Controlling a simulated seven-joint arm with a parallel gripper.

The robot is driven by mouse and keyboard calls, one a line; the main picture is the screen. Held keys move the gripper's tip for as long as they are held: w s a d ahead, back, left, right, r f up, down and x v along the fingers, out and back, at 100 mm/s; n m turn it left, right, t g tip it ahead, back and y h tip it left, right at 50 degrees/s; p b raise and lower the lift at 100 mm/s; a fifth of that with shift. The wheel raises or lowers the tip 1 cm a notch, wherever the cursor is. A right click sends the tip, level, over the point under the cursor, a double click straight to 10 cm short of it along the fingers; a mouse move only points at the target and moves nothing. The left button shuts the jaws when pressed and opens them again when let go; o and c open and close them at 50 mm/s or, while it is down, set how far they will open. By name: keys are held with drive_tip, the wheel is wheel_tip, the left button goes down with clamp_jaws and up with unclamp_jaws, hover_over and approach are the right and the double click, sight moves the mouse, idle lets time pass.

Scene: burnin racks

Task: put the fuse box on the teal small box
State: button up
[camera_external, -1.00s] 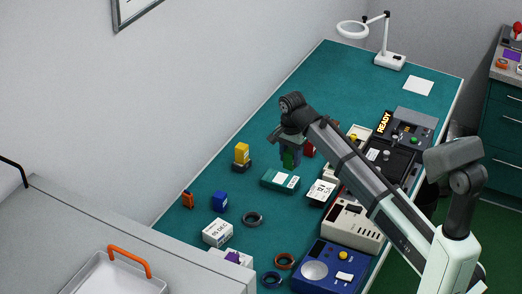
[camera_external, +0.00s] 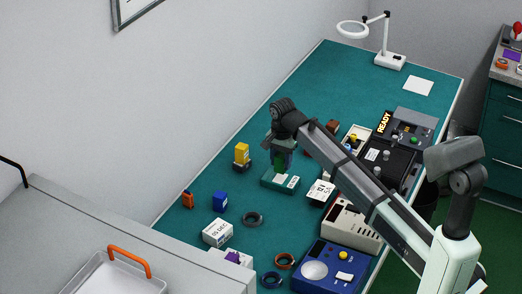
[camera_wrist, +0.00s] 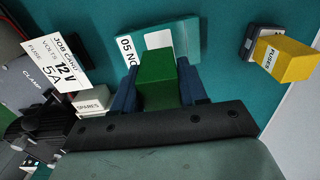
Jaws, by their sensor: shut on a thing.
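My gripper (camera_wrist: 157,88) is shut on a green block (camera_wrist: 157,80), with a blue finger on each side of it. The green block also shows in the external view (camera_external: 279,167), right above the teal small box (camera_external: 271,183). The teal box lies flat with a white label, and also shows in the wrist view (camera_wrist: 187,35) beyond the block. I cannot tell if block and box touch. No writing shows on the green block. A yellow block marked FUSES (camera_wrist: 284,60) is at the right of the wrist view and on a dark piece in the external view (camera_external: 242,150).
A dark ring (camera_external: 252,219), a blue block (camera_external: 220,199) and a white box (camera_external: 217,232) are nearer the front left. Devices line the right edge.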

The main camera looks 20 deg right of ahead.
sight(281, 167)
drive_tip(key=shift+f, duration=1.55)
drive_tip(key=shift+f, duration=0.15)
drive_tip(key=o, duration=1.1)
drive_tip(key=shift+c, duration=0.2)
wheel_tip(281, 167, up, 12)
drive_tip(key=shift+r, duration=0.2)
